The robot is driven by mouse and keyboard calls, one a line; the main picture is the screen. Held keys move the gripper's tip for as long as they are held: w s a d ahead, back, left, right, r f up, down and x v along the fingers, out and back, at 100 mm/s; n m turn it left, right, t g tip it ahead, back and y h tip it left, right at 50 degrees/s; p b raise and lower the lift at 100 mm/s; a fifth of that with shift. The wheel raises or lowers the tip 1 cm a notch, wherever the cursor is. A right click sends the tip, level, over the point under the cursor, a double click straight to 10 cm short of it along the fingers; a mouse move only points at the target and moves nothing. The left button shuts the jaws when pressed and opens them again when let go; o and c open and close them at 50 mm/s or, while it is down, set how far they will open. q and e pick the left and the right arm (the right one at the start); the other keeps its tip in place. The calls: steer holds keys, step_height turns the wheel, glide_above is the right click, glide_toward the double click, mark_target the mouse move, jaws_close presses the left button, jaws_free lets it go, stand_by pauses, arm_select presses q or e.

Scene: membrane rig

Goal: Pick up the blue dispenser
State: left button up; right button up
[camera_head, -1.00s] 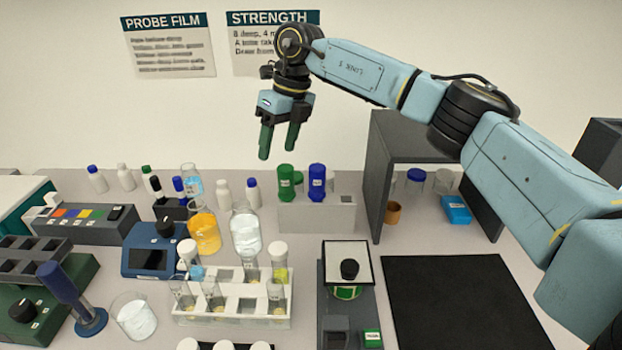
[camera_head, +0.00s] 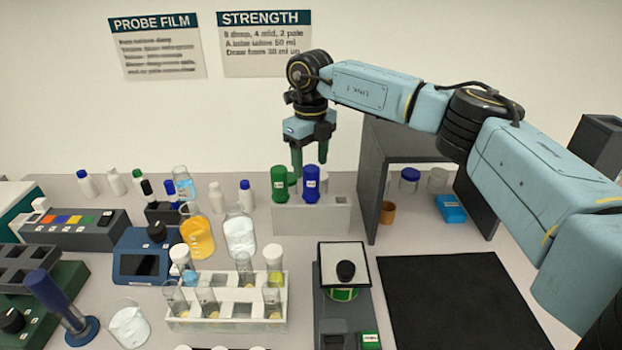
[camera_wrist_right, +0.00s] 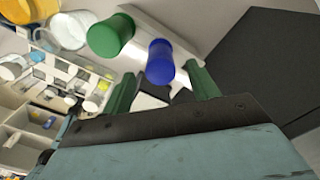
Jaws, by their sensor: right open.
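The blue dispenser (camera_head: 311,185) stands upright in a grey holder (camera_head: 330,219) at the back of the bench, beside the green dispenser (camera_head: 279,184). My left gripper is not in view.
A dark shelf frame (camera_head: 372,180) stands right of the holder, with jars and a blue box (camera_head: 450,208) inside. Flasks and a tube rack (camera_head: 262,322) stand to the left and front. A black mat (camera_head: 450,300) at front right is bare.

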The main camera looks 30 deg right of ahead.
mark_target(311, 168)
step_height(311, 168, down, 3)
steer(key=shift+f, duration=0.15)
steer(key=shift+c, duration=0.2)
